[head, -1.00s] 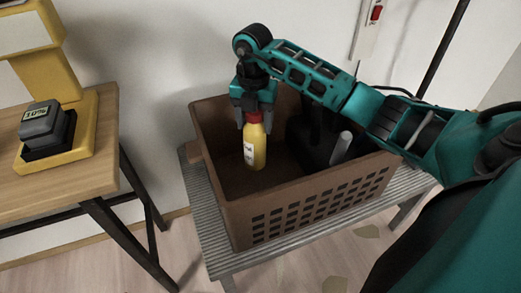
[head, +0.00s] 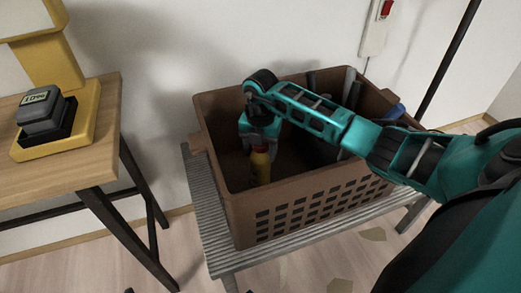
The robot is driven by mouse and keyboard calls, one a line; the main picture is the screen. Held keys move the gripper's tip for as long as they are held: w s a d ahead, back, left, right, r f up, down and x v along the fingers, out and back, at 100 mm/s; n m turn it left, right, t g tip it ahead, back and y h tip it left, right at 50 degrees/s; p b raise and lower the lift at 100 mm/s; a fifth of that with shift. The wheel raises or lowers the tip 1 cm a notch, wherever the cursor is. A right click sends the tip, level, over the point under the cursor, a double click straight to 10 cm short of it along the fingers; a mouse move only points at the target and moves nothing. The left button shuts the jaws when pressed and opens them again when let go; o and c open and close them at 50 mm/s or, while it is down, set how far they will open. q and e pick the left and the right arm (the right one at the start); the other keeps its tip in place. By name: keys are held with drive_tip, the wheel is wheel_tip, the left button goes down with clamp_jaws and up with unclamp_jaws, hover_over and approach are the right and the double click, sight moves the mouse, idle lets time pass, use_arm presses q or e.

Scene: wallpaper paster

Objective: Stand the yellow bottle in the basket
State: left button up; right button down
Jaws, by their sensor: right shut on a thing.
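The yellow bottle (head: 261,170) is upright inside the brown basket (head: 300,205), near its left end. Its lower part is hidden behind the basket's front wall, so I cannot tell whether it touches the basket floor. My right gripper (head: 260,146) reaches down into the basket from above and is shut on the top of the bottle, around its red cap. My left gripper is not in view.
The basket stands on a grey ribbed bench (head: 207,212). Dark and grey tools (head: 349,85) and a blue item (head: 396,111) lie in its right part. A wooden table (head: 60,155) with a yellow-and-grey device (head: 46,115) stands at left.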

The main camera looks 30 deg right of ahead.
drive_tip(key=shift+c, duration=1.3)
unclamp_jaws()
drive_tip(key=shift+r, duration=0.5)
use_arm(q)
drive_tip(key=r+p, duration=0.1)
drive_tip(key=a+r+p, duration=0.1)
drive_tip(key=p, duration=0.1)
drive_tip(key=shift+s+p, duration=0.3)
use_arm(e)
wheel_tip(320, 180, up, 11)
drive_tip(key=shift+r, duration=0.1)
